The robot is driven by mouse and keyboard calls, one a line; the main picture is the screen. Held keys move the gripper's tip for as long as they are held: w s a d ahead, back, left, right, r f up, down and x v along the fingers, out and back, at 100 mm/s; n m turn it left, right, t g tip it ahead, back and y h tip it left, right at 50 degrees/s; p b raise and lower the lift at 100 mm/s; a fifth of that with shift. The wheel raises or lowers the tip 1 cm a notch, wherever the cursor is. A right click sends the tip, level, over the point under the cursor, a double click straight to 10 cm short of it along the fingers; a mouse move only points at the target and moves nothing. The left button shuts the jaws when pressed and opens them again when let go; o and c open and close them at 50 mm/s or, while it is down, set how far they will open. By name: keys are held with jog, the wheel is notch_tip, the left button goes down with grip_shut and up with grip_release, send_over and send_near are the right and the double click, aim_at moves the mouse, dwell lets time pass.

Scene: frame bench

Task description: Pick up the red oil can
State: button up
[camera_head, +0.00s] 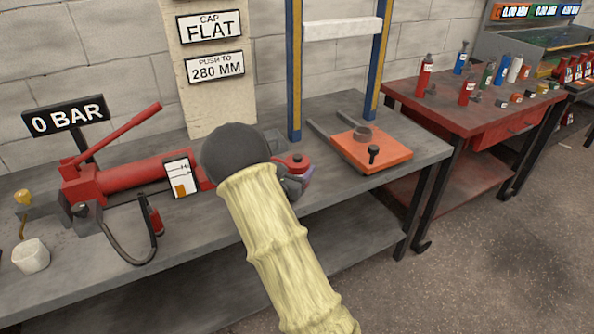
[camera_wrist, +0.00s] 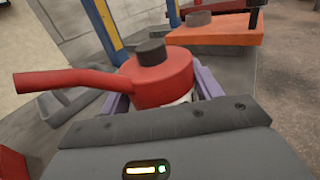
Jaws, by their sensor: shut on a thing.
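The red oil can (camera_wrist: 160,78) with a dark cap and a spout pointing left sits between the purple fingers of my gripper (camera_wrist: 165,94) in the wrist view. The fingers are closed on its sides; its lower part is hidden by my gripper. In the head view only the red top of the can (camera_head: 294,161) shows, just right of my dark wrist, with my gripper (camera_head: 297,180) mostly hidden. I cannot tell whether the can touches the bench.
The grey bench (camera_head: 345,198) carries a red hand pump (camera_head: 125,177) with a hose at left and a white cup (camera_head: 30,256). A red table (camera_head: 440,105) with bottles stands farther right.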

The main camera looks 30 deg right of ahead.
notch_tip(320, 180, up, 10)
jog(key=shift+f+p, duration=0.1)
jog(key=shift+p, duration=1)
